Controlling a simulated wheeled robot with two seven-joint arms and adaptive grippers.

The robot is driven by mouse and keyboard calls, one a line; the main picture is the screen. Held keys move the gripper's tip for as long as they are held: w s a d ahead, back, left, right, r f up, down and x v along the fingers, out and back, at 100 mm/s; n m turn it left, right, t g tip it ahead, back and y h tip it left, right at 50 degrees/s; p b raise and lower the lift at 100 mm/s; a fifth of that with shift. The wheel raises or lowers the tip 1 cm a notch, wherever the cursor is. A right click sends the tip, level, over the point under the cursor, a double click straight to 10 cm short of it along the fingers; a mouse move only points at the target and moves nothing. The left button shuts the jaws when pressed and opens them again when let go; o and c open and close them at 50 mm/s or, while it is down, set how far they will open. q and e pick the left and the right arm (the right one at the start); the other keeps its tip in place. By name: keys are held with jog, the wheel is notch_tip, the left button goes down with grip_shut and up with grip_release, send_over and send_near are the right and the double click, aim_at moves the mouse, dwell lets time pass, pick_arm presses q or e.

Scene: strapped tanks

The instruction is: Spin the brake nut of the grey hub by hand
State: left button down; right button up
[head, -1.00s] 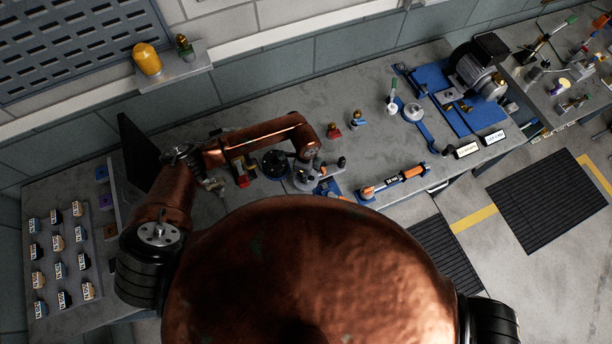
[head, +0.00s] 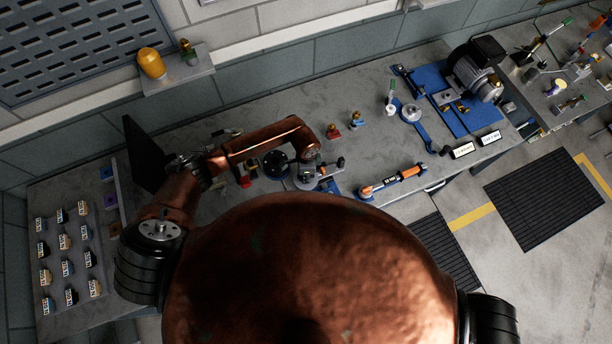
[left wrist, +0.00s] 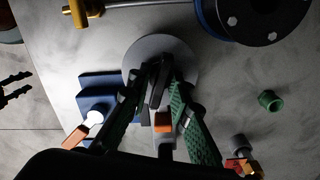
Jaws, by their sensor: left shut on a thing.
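The grey hub shows in the left wrist view as a pale round disc (left wrist: 185,58), and in the head view it is partly hidden under my left wrist. My left gripper (left wrist: 157,78) comes in over the disc, its green-padded fingers closing together near the disc's middle. It also shows from above in the head view (head: 308,171). The fingers are shut on what looks like the brake nut, a small dark part mostly hidden between the fingertips. My right gripper is not in view.
A black flange with a blue rim (left wrist: 255,14) stands close to the hub. A green ring (left wrist: 270,100) lies to the right, and a blue block (left wrist: 97,92) sits left. An orange-handled tool (head: 394,180) lies along the bench's front edge.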

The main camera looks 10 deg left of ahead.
pick_arm(q)
jog(key=shift+s, duration=0.15)
jog(key=shift+n+p, duration=0.75)
jog(key=shift+n, duration=0.65)
jog(key=shift+d+f+n, duration=0.1)
jog(key=shift+n, duration=0.9)
